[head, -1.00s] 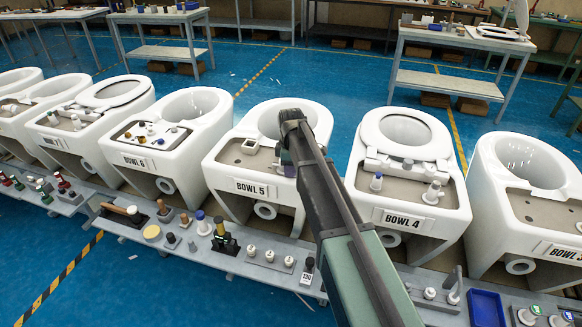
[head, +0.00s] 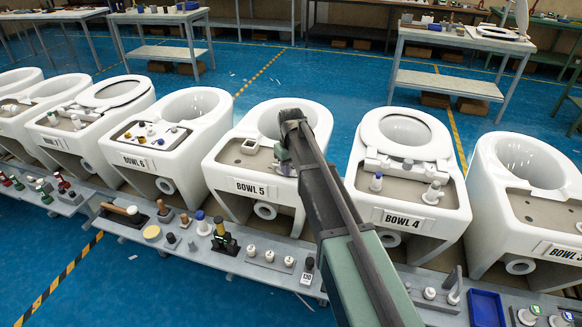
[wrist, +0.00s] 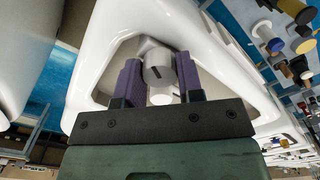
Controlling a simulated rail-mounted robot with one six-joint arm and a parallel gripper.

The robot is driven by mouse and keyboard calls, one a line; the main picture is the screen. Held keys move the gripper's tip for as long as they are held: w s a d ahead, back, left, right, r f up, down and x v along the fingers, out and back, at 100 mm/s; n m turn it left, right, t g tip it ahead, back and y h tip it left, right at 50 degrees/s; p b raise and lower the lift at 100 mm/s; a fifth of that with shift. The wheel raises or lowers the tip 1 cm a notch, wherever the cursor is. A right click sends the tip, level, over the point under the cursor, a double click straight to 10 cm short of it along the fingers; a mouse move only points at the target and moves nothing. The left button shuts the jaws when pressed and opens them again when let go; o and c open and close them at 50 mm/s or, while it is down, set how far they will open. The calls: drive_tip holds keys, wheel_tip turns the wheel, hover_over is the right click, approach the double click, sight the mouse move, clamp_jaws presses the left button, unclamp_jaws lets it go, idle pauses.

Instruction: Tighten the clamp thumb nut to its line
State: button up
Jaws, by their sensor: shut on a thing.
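The clamp thumb nut (wrist: 158,70) is a pale grey round piece with a dark line on its face in the wrist view. My gripper (wrist: 159,60) has its two purple fingers on either side of it and is shut on it. A white part shows just below the nut, between the fingers. In the head view my gripper (head: 283,160) is at the bowl marked BOWL 5 (head: 222,166), over the right part of its rear deck. The nut is hidden there by my arm. I cannot make out the line it is tightened to.
The bowl marked BOWL 4 (head: 448,212) stands close on the right, with fittings on its deck. The bowl marked BOWL 6 (head: 188,168) is on the left. Loose parts and tools lie on the grey conveyor ledge (head: 215,262) in front.

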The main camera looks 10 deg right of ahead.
sight(291, 167)
drive_tip(key=m, duration=1.1)
drive_tip(key=shift+m, duration=0.5)
drive_tip(key=o, duration=0.9)
wheel_tip(291, 167, up, 11)
drive_tip(key=p, duration=1)
drive_tip(key=shift+f+p, duration=0.1)
drive_tip(key=shift+p, duration=0.3)
